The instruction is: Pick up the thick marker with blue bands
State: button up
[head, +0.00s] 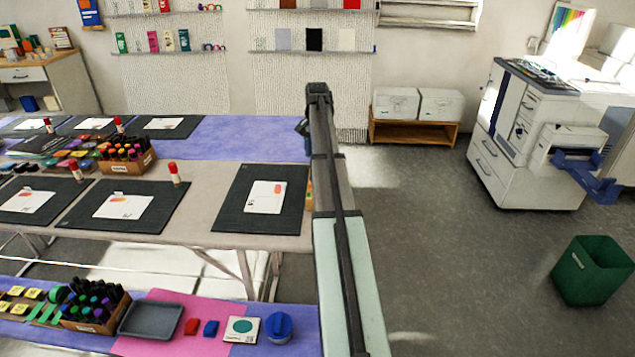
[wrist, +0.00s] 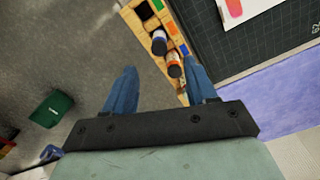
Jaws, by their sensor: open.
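In the wrist view, a thick marker with blue and white bands (wrist: 158,41) stands in a wooden rack (wrist: 183,97) along the table edge. A similar marker with orange bands (wrist: 175,64) stands beside it, nearer my gripper. My gripper (wrist: 160,67) is open, with its two blue fingers apart and nothing held. In the picture the two markers appear between and beyond the fingertips; I cannot tell the exact distance. In the head view my arm hides most of the rack, and only a small blue part of my gripper (head: 303,127) shows.
The rack borders a table with a dark cutting mat (head: 230,208) carrying a white card (head: 265,196). A red-capped glue stick (head: 174,173) and a wooden box of markers (head: 127,163) stand to the left. Open grey floor and a green bin (head: 580,280) lie to the right.

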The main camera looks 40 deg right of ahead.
notch_tip(320, 180, down, 12)
jog(key=shift+s+r, duration=0.1)
dwell(0.6)
grip_shut()
dwell(0.5)
